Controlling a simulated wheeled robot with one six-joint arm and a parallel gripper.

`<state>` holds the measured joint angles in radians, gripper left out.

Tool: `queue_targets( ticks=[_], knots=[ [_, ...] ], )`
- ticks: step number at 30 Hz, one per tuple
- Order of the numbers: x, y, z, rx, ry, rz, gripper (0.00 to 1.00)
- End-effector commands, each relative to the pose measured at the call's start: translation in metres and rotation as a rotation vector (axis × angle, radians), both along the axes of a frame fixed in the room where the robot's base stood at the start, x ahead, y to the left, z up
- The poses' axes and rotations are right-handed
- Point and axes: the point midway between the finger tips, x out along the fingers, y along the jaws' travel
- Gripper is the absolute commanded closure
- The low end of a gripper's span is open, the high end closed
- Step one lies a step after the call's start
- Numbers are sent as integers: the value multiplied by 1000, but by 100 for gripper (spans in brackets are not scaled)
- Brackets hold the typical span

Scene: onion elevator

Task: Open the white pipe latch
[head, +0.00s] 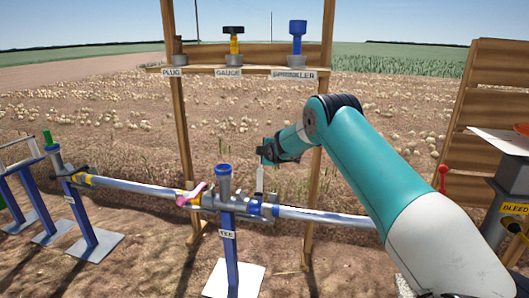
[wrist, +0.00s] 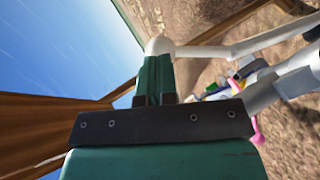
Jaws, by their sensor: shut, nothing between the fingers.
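The white latch (head: 260,180) stands upright on the pipe just right of the tee, above a blue coupling (head: 262,209). In the wrist view it is a long white bar (wrist: 235,48) with a rounded end just beyond the fingertips. My gripper (head: 264,155) is at the latch's upper end. In the wrist view my gripper (wrist: 153,72) has its green fingers together with nothing between them. The fingertips look close to the rounded end, but I cannot tell whether they touch it.
A pink latch (head: 190,195) sits left of the tee (head: 224,182) on the same pipe. Wooden posts (head: 182,120) carry a shelf (head: 250,69) with plug, gauge and sprinkler fittings behind. A bleed stand (head: 510,200) is at the right.

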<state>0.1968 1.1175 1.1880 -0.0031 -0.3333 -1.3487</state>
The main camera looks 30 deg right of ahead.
Motion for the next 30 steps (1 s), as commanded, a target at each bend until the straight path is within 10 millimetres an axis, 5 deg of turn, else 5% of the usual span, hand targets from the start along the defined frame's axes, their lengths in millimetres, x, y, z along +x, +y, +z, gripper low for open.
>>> queue_targets(
  ticks=[8,14,30],
  knots=[
    [1,-7,7,-13,-18,-13,100],
    [-13,7,22,-9,-11,0,100],
    [-100,31,64,-2,-4,12,100]
  ],
)
